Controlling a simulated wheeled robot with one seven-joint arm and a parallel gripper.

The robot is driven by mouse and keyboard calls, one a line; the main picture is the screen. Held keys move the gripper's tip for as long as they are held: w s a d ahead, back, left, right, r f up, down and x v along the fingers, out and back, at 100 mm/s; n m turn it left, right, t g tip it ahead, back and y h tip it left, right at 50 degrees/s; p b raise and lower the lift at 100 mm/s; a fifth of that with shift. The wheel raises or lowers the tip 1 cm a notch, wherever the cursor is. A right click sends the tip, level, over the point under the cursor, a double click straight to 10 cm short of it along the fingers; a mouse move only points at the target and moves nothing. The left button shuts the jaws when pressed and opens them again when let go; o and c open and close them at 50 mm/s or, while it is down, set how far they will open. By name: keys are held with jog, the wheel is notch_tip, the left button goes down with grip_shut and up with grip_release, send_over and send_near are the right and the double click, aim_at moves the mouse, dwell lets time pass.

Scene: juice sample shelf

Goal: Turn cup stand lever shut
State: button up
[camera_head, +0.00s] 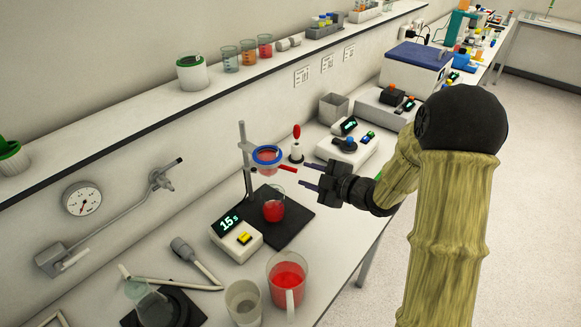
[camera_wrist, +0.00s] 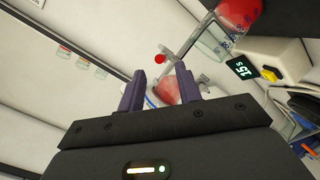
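The cup stand (camera_head: 246,165) has an upright rod and holds a blue-rimmed cup with red contents (camera_head: 267,156). A red lever (camera_head: 288,168) sticks out from the cup's lower right side. A glass beaker with red juice (camera_head: 273,208) stands on the black base below. My gripper (camera_head: 304,175) is open, its two dark fingers apart just right of the lever's end, with no visible contact. In the wrist view, my gripper (camera_wrist: 160,80) has a pinkish-red form beyond and between its fingers. A small red round end (camera_wrist: 160,58) shows there, perhaps the lever's tip.
A timer box (camera_head: 237,236) reading 15 s stands left of the black base. A red juice jug (camera_head: 287,278) and an empty cup (camera_head: 243,301) are in front. A red-topped upright tool (camera_head: 297,145) and a white device with a blue knob (camera_head: 347,146) stand behind my gripper.

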aim_at(297, 171)
jog(key=p+x, duration=0.1)
jog(key=x, duration=0.6)
jog(key=shift+r, duration=0.1)
grip_shut()
